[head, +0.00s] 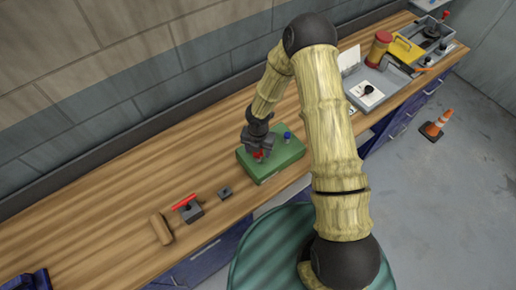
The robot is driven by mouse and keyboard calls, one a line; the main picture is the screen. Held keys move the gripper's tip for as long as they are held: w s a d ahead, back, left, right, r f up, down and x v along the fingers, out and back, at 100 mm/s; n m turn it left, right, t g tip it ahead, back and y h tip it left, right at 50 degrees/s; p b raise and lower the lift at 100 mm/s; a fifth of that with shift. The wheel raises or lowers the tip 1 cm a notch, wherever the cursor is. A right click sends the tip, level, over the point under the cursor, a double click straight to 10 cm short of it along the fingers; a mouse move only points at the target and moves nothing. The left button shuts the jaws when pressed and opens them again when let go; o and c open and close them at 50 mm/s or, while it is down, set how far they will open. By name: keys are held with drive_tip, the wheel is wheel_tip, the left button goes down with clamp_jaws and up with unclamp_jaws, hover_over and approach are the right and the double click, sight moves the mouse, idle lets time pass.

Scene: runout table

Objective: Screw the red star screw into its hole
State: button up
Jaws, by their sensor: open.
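The red star screw (259,155) shows as a small red shape at the left part of a green block (268,174) on the wooden bench. My gripper (258,150) is open and points down right over it. The fingers partly cover the screw, so I cannot tell whether they touch it or how deep it sits. The hole is hidden. A blue knob-like piece (287,137) stands on the same block, to the right of my gripper.
Left of the block on the bench (110,190) are a small dark square piece (225,193), a grey block (191,213) with a red bar, and a tan cylinder (162,229). Grey trays (386,103) with various items fill the right end. The bench's left part is mostly clear.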

drive_tip(key=n+p, duration=0.1)
drive_tip(key=n, duration=0.1)
drive_tip(key=n+p, duration=0.1)
drive_tip(key=p, duration=0.1)
drive_tip(key=shift+r+n, duration=0.3)
drive_tip(key=shift+n, duration=0.1)
drive_tip(key=shift+f+n, duration=0.3)
drive_tip(key=shift+n, duration=1.5)
drive_tip(key=c, duration=1.1)
drive_tip(key=m+b, duration=0.2)
drive_tip(key=m, duration=0.1)
drive_tip(key=shift+f+m, duration=0.15)
drive_tip(key=shift+m, duration=0.75)
drive_tip(key=shift+b, duration=0.35)
